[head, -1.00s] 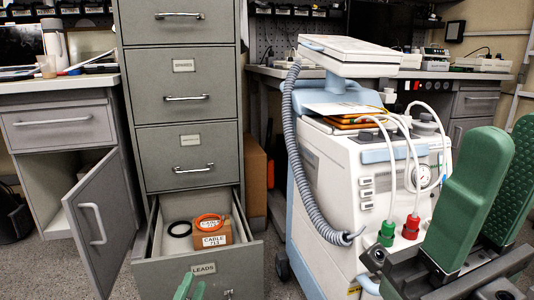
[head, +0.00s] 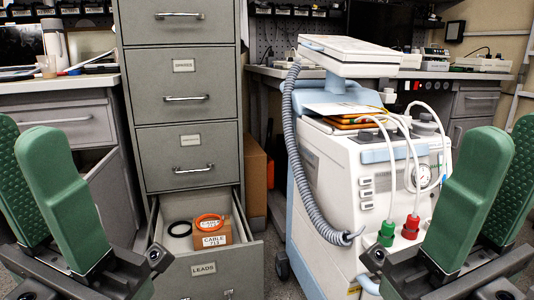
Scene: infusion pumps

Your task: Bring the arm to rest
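My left gripper (head: 45,195) is raised at the left edge of the head view, its two green fingers apart with nothing between them. It hides much of the low cabinet behind it. My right gripper (head: 488,190) is raised at the right edge, its green fingers also apart and empty. It stands in front of the right side of the white machine. Neither gripper is seen touching anything.
A white wheeled machine (head: 335,190) with a grey hose stands to the right.

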